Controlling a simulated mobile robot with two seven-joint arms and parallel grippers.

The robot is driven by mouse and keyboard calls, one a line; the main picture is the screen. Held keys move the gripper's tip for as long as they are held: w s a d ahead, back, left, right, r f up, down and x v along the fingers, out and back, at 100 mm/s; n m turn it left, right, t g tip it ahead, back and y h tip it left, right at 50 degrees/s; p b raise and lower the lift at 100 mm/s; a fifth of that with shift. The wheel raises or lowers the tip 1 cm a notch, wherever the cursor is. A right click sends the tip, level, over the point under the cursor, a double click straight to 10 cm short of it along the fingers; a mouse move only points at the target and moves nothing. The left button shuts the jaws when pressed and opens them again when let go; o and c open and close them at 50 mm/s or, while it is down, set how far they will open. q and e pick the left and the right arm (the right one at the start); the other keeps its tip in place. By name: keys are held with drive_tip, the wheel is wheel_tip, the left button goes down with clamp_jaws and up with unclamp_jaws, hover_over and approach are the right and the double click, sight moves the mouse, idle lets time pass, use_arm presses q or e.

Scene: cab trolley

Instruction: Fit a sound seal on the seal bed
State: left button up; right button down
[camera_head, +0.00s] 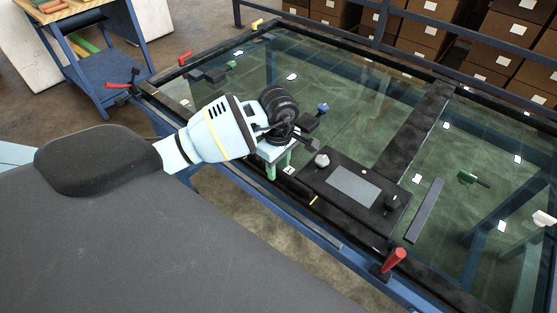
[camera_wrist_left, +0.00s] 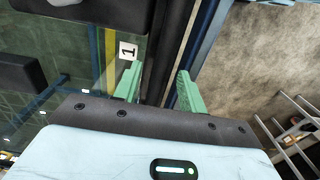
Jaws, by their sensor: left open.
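My left gripper (camera_head: 279,166) hangs over the front edge of the glass-topped trolley, left of a black panel (camera_head: 316,189) with a grey rectangle. Its green fingers are apart with nothing between them. In the left wrist view, the open fingers (camera_wrist_left: 157,75) straddle the line of a dark edge strip (camera_wrist_left: 172,45). A white tag marked 1 (camera_wrist_left: 127,51) lies beside the left fingertip; whether the fingers touch the strip is unclear. I cannot tell which part is the seal bed or identify a sound seal. My right gripper is not in view.
Red-handled clamps (camera_head: 394,260) stand on the trolley's frame. A wide dark bar (camera_head: 415,130) crosses the glass. A blue side table (camera_head: 104,79) and brown boxes (camera_head: 417,35) stand behind.

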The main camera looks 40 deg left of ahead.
sight(279, 170)
use_arm(q)
wheel_tip(279, 170, up, 7)
drive_tip(key=shift+f, duration=0.1)
idle(0.5)
